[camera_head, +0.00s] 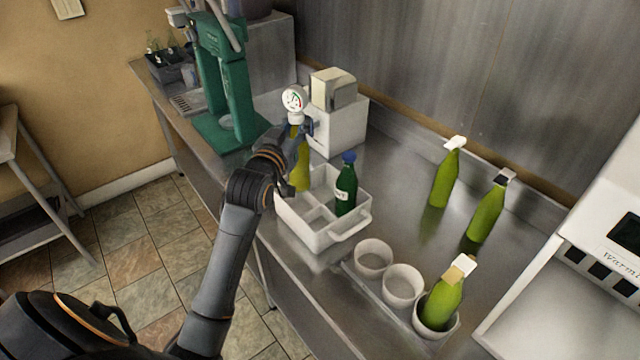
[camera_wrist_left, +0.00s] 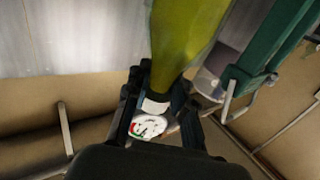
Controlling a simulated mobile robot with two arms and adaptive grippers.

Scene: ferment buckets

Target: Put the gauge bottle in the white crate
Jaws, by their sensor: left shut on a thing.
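The gauge bottle is yellow-green with a round white dial on top; its body (camera_head: 300,165) and dial (camera_head: 294,98) show in the head view. My left gripper (camera_head: 300,128) is shut on its neck, just below the dial. In the left wrist view the bottle (camera_wrist_left: 182,40) extends away from my left gripper (camera_wrist_left: 157,100). The bottle is upright over the far left part of the white crate (camera_head: 322,237). I cannot tell whether its base touches the crate floor. A dark green bottle with a blue cap (camera_head: 346,188) stands in another compartment. My right gripper is not in view.
A green bench machine (camera_head: 232,85) and a white box (camera_head: 340,125) stand behind the crate. White cups (camera_head: 373,258) sit in front, one holding a tilted green bottle (camera_head: 441,302). Two green bottles (camera_head: 446,178) (camera_head: 487,212) stand at right. A white warmer (camera_head: 570,300) is at far right.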

